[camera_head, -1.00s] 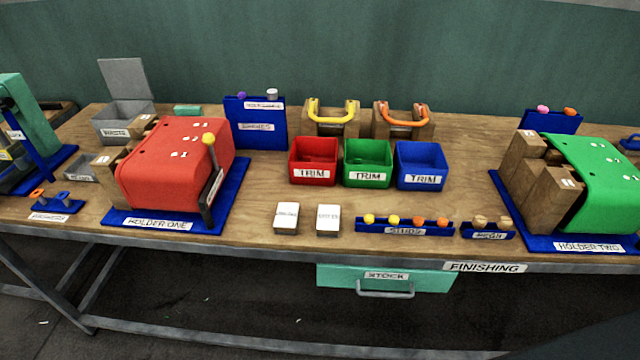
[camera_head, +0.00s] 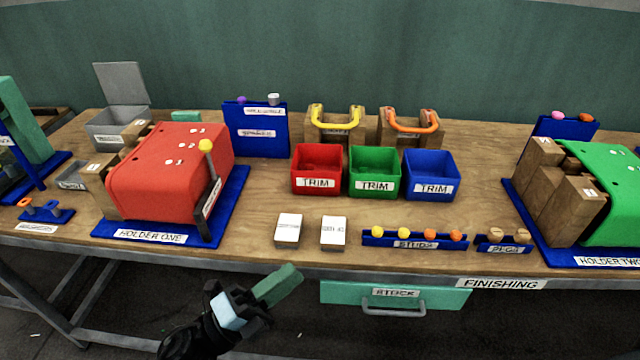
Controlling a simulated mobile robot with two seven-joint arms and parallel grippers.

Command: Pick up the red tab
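I cannot make out a separate red tab. The red things in view are the large red curved cover (camera_head: 165,175) on the holder labelled HOLDER ONE, and the red TRIM bin (camera_head: 317,183) at mid-table. My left gripper (camera_head: 276,285) is at the bottom, in front of and below the table's front edge, pointing up and right. A teal piece shows at its end. I cannot tell whether that is its fingers or something held, nor whether it is open. My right gripper is not in view.
Green (camera_head: 374,185) and blue (camera_head: 432,187) TRIM bins stand beside the red one. Two small white-topped blocks (camera_head: 288,229) and a stud rack (camera_head: 413,243) are near the front edge. HOLDER TWO's green cover (camera_head: 608,205) is at right. A teal STOCK drawer (camera_head: 395,295) hangs below.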

